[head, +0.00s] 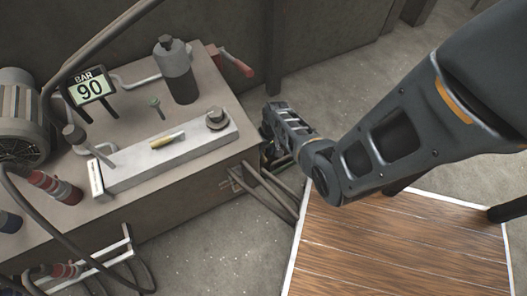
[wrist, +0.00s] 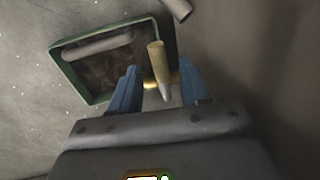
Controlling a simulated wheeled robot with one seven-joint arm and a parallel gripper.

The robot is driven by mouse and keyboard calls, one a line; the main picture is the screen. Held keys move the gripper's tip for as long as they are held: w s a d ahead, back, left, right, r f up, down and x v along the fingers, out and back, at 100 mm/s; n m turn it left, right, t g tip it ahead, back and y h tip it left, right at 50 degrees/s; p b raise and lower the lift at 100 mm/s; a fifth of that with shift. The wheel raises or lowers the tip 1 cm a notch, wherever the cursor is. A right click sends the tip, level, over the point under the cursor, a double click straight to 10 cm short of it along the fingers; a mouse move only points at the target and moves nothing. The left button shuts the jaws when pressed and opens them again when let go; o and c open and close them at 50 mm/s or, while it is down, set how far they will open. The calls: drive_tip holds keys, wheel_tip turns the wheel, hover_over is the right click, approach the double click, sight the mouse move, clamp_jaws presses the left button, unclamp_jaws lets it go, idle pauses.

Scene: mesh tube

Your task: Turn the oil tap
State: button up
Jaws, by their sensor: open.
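The oil tap (wrist: 156,57), a brass-coloured tap with a pale handle, shows in the wrist view. My gripper (wrist: 159,72) has its two blue fingers apart, one on each side of the tap, with a gap to the left finger. I cannot tell whether the right finger touches it. In the head view my gripper (head: 268,152) is low beside the right end of the grey tank; the tap is not clearly visible there.
A green-rimmed tray (wrist: 72,88) with dark contents lies below the tap. The tank (head: 207,170) carries a gauge reading 90 BAR (head: 91,89), a dark bottle (head: 176,70) and a brass handle (head: 167,139). Hoses (head: 265,190) leave its front right. A wooden board (head: 400,245) lies right.

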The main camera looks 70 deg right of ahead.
drive_tip(key=r, duration=0.2)
drive_tip(key=r+p, duration=0.2)
drive_tip(key=r, duration=0.1)
drive_tip(key=shift+s+d+r, duration=0.35)
drive_tip(key=shift+s+d, duration=0.05)
